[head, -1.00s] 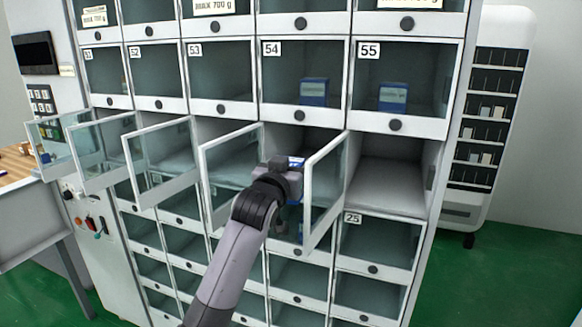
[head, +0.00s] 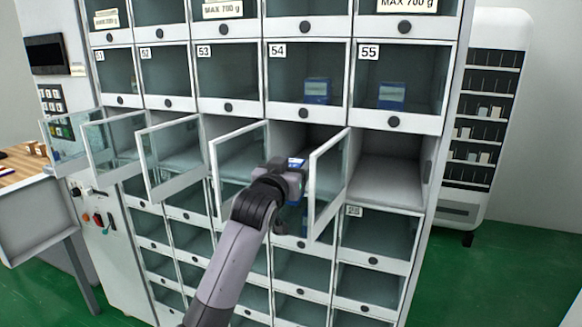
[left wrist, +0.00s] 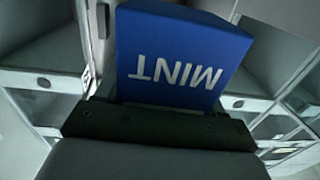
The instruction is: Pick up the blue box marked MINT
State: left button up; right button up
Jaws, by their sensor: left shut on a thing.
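The blue box marked MINT (left wrist: 172,55) fills the upper middle of the left wrist view, its lettering upside down. In the head view only a small part of the box (head: 297,163) shows past my gripper. My left gripper (head: 284,172) is shut on the box, in front of an open compartment below the one numbered 54. The gripper's dark body (left wrist: 158,125) shows under the box in the left wrist view; its fingertips are hidden. My right gripper is not in view.
Open glass doors stand out on both sides of my gripper, one at the left (head: 240,168) and one at the right (head: 328,185). Other blue boxes sit behind closed doors 54 (head: 317,91) and 55 (head: 391,97). A wooden-topped table (head: 20,162) stands at the left.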

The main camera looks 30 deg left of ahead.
pick_arm(q)
jog(key=v, duration=1.4)
jog(key=shift+s+a, duration=0.15)
jog(key=shift+s, duration=0.3)
jog(key=shift+f, duration=0.15)
